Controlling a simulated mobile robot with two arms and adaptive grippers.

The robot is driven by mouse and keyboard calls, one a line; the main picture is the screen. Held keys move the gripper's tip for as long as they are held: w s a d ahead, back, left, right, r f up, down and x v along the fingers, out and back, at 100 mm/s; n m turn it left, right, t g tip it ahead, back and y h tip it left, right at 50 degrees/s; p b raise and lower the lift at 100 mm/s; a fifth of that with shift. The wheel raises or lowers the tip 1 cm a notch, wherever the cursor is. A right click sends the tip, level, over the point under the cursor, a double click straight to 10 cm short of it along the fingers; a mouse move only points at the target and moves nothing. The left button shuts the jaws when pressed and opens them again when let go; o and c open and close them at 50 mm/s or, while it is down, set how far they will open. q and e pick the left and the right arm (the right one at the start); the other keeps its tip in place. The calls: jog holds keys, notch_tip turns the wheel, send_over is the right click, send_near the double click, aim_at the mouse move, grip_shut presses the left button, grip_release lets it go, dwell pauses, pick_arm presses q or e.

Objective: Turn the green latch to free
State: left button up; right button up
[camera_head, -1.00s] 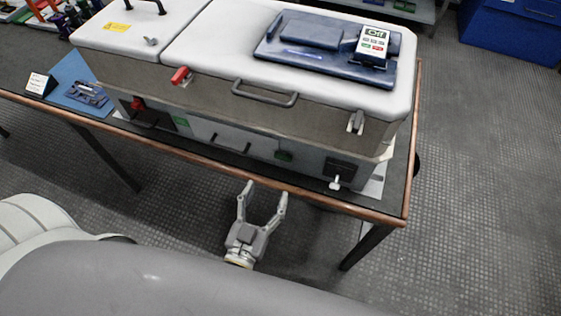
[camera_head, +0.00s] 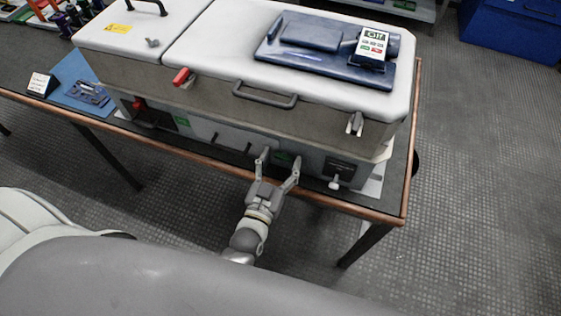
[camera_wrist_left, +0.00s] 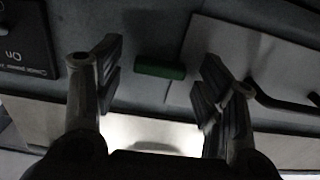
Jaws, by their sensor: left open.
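The capacitor bank (camera_head: 225,104) is a beige and grey cabinet on the table. A small green latch (camera_head: 284,155) sits on its lower front panel, near the right-hand black plate. In the left wrist view the green latch (camera_wrist_left: 160,68) is a short green bar lying across the panel. My left gripper (camera_head: 280,159) is open in front of it. In the left wrist view my left gripper's fingers (camera_wrist_left: 161,60) stand on either side of the latch, with a gap on both sides. I see no contact. Another green piece (camera_head: 182,121) sits further left on the front. My right gripper is not in view.
The table's wooden front edge (camera_head: 215,170) runs just below the panel. A grey handle (camera_head: 264,96), a red lever (camera_head: 181,77) and a metal clasp (camera_head: 355,123) stick out from the front. A white knob (camera_head: 335,183) is to the right of the gripper.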

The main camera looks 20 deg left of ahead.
pick_arm(q)
jog(key=c, duration=0.9)
jog(key=shift+c, duration=0.6)
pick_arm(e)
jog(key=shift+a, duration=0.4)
